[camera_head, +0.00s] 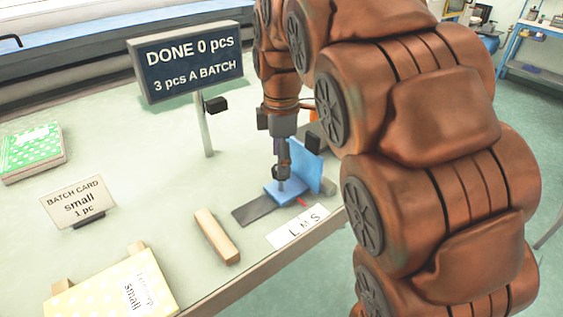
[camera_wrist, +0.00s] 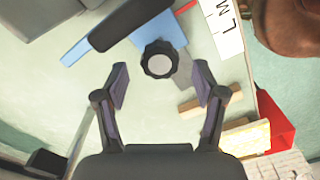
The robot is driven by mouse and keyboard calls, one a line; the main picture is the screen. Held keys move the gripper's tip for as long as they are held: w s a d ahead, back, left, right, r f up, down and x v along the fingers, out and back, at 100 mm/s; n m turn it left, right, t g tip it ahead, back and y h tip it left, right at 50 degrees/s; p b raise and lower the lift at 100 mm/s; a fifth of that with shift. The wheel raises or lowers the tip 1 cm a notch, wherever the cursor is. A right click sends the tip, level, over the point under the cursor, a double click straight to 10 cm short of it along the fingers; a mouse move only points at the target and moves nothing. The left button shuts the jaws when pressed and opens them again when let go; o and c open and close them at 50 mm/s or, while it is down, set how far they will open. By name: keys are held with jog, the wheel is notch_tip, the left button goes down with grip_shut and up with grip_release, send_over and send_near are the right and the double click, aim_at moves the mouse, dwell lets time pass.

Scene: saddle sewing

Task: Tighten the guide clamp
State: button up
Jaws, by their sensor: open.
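The blue guide (camera_head: 308,163) stands upright on a blue base above a dark grey rail (camera_head: 252,211), near the table's front edge. A black clamp knob with a grey centre (camera_wrist: 159,60) sits on the blue guide's base in the wrist view. My gripper (camera_head: 282,172) points down just over the blue base in the head view, where it largely hides the knob. In the wrist view my gripper (camera_wrist: 161,84) is open, its fingers apart on either side with the knob between and beyond the tips. I cannot tell whether the fingers touch it.
A white scale strip marked L, M, S (camera_head: 300,228) lies in front of the rail, with a red pointer (camera_head: 303,202) near it. A wooden block (camera_head: 217,236), a batch card reading small, 1 pc (camera_head: 78,201), dotted yellow pack (camera_head: 110,290) and "DONE 0 pcs" sign (camera_head: 190,62) stand left.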

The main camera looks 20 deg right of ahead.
jog(key=shift+f, duration=1)
jog(key=c, duration=1.1)
jog(key=shift+c, duration=0.2)
